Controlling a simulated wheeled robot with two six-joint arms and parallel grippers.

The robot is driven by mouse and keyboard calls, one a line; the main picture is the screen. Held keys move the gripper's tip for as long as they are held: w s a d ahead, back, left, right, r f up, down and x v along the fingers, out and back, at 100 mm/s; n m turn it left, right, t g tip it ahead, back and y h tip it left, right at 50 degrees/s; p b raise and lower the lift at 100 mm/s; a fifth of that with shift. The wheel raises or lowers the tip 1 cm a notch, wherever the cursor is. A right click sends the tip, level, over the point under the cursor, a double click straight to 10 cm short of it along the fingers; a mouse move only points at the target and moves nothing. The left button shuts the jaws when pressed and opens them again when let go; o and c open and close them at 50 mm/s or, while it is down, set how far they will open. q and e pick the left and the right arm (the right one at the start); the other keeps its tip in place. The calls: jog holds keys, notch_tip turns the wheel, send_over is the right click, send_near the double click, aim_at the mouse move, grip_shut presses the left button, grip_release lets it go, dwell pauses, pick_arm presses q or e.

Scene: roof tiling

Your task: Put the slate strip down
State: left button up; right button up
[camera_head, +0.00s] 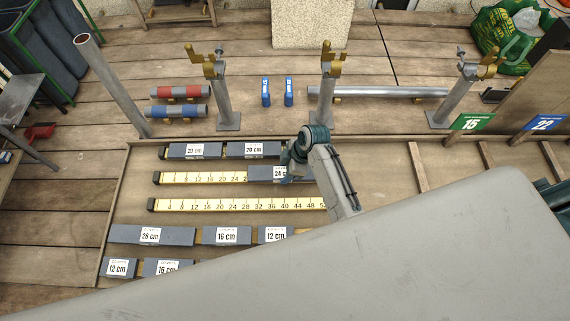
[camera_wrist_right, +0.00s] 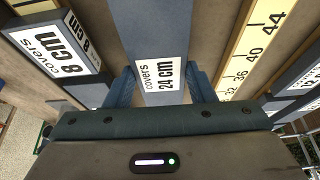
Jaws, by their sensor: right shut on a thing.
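The slate strip (camera_head: 262,173) is dark grey with a white label; the label reads "covers 24 cm" in the right wrist view (camera_wrist_right: 150,40). It lies lengthwise in line with the upper yellow rule (camera_head: 205,178), covering the rule beyond the 24 mark. I cannot tell whether it touches the rule. My right gripper (camera_head: 290,174) is at the strip's right part and hides its end. In the right wrist view its two blue fingers (camera_wrist_right: 160,88) are shut on the strip's sides. My left gripper is not in view.
A second yellow rule (camera_head: 235,205) runs just below, bare. Other labelled strips lie in rows above (camera_head: 177,152) and below (camera_head: 180,236). Metal posts (camera_head: 222,95) stand behind the board. My grey body covers the lower right of the head view.

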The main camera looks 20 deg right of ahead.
jog(key=o, duration=0.8)
jog(key=shift+f, duration=0.1)
jog(key=o, duration=0.3)
jog(key=shift+s+d, duration=0.1)
jog(key=shift+d, duration=0.1)
jog(key=shift+o, duration=0.4)
jog(key=shift+s+r, duration=0.2)
jog(key=shift+s, duration=0.05)
jog(key=shift+r, duration=0.1)
jog(key=shift+w+d+r, duration=0.1)
jog(key=shift+r, duration=0.05)
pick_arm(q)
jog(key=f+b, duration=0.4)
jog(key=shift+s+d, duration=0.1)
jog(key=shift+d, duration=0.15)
pick_arm(e)
jog(key=v, duration=1.1)
jog(key=shift+r, duration=0.25)
jog(key=shift+d, duration=0.1)
